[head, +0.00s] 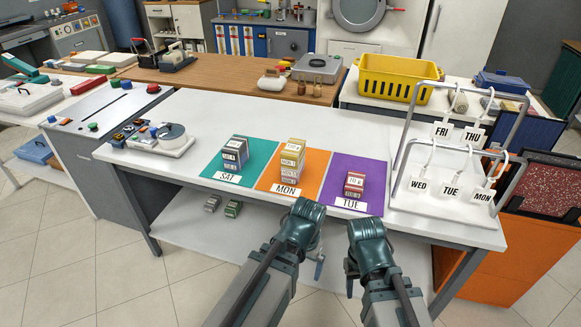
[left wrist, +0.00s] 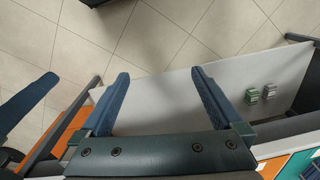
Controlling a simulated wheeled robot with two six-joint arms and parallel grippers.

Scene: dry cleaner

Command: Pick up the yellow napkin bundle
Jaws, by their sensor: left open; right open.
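The yellow napkin bundle (head: 292,147) appears to be at the top of the stack on the orange MON mat (head: 270,180); paler bundles sit beneath it. My left gripper (head: 318,266) is in front of the table's front edge, below and to the right of that stack, pointing down. In the left wrist view its two fingers (left wrist: 160,74) are spread with nothing between them. My right gripper (head: 350,282) hangs in front of the table below the purple TUE mat (head: 342,203); its fingers are small and partly hidden. Neither gripper touches a bundle.
Dark-labelled bundles (head: 235,152) stand on the teal SAT mat (head: 216,168), red ones (head: 354,184) on TUE. A rack with day tags (head: 450,190) stands at right. Small bundles (head: 233,208) lie on the lower shelf (head: 185,225). The tabletop left of the mats is partly clear.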

